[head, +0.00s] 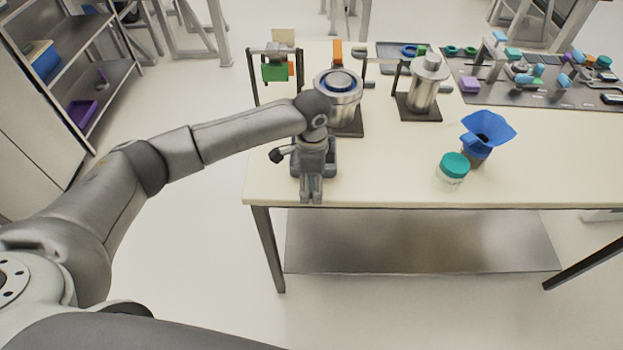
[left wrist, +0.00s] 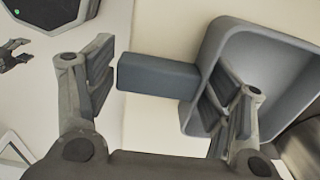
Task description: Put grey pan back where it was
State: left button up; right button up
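The grey pan (head: 331,158) sits near the left front edge of the table, mostly hidden behind my left gripper in the head view. In the left wrist view the pan (left wrist: 218,52) is a grey box-like scoop with a thick straight handle (left wrist: 155,76). My left gripper (head: 311,196) points down at the front edge. In the left wrist view its fingers (left wrist: 162,92) are spread wide, with the handle between them. The right finger overlaps the pan's opening; contact is unclear. A small dark gripper, seemingly my right one (left wrist: 15,54), shows at the far left of the wrist view.
A steel pot (head: 345,103) on a dark stand is just behind the gripper. A steel canister (head: 428,85), a blue funnel (head: 487,128) and a teal-lidded jar (head: 453,170) stand to the right. The table (head: 395,175) is bare between pan and jar.

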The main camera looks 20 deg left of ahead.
pick_arm(q)
jog(key=shift+o, duration=0.4)
pick_arm(e)
jog(key=shift+a, duration=0.25)
pick_arm(q)
jog(key=shift+r, duration=0.1)
jog(key=shift+r, duration=0.4)
notch_tip(320, 180, up, 11)
jog(key=b, duration=0.2)
jog(key=shift+r, duration=0.15)
pick_arm(e)
jog(key=shift+d+f, duration=0.2)
jog(key=shift+f, duration=0.75)
jog(key=shift+s, duration=0.1)
